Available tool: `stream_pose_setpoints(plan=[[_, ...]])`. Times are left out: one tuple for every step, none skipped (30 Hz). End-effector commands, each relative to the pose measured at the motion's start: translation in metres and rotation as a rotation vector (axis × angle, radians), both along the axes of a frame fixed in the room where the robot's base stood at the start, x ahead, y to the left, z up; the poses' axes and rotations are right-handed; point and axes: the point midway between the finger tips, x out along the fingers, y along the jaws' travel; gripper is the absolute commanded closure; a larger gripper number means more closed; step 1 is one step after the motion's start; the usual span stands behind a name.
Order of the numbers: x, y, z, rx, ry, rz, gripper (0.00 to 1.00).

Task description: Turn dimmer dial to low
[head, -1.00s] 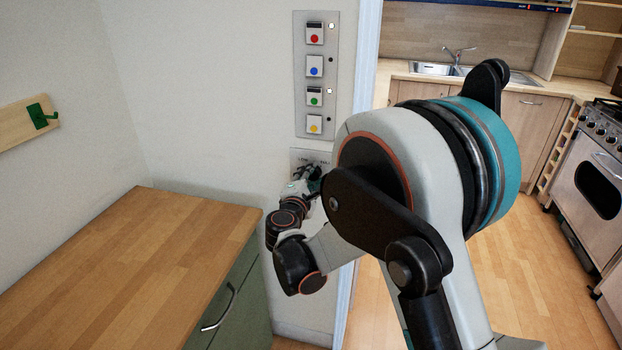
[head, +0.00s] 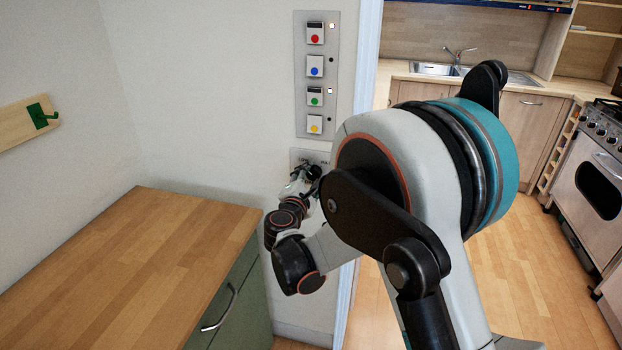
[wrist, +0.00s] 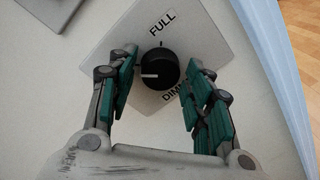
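The dimmer dial (wrist: 158,70) is a round black knob with a white mark, which points left in the wrist view. It sits on a pale grey plate (wrist: 205,35) printed "FULL" above the knob and a partly hidden word starting "DIM" below right. My gripper (wrist: 158,72) is open, with green-padded fingers on the left and right of the dial. A gap shows on both sides, so neither finger appears to touch it. In the head view my gripper (head: 311,174) is at the wall plate (head: 299,155) and hides the dial.
A door frame edge (head: 362,80) is close on the right.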

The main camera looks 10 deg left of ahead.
Motion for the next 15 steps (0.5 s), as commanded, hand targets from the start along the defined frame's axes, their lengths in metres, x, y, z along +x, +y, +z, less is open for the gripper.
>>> stream_pose_setpoints(plan=[[0.000, 0.000, 0.000, 0.000, 0.000, 0.000, 0.45], [0.000, 0.000, 0.000, 0.000, 0.000, 0.000, 0.45], [0.000, 0.000, 0.000, 0.000, 0.000, 0.000, 0.45], [0.000, 0.000, 0.000, 0.000, 0.000, 0.000, 0.45], [0.000, 0.000, 0.000, 0.000, 0.000, 0.000, 0.45], [0.000, 0.000, 0.000, 0.001, 0.000, 0.000, 0.45], [0.000, 0.000, 0.000, 0.001, 0.000, 0.000, 0.45], [0.000, 0.000, 0.000, 0.001, 0.000, 0.000, 0.45], [0.000, 0.000, 0.000, 0.001, 0.000, 0.000, 0.45], [-0.001, 0.000, 0.000, 0.001, 0.000, 0.000, 0.45], [-0.002, 0.000, 0.000, 0.001, 0.000, 0.000, 0.45], [-0.005, 0.001, 0.000, 0.001, 0.000, 0.000, 0.45], [-0.007, 0.001, 0.001, 0.000, 0.000, 0.001, 0.45], [-0.011, 0.002, 0.001, 0.000, 0.000, 0.001, 0.45], [-0.016, 0.003, 0.001, 0.000, 0.000, 0.002, 0.45]])
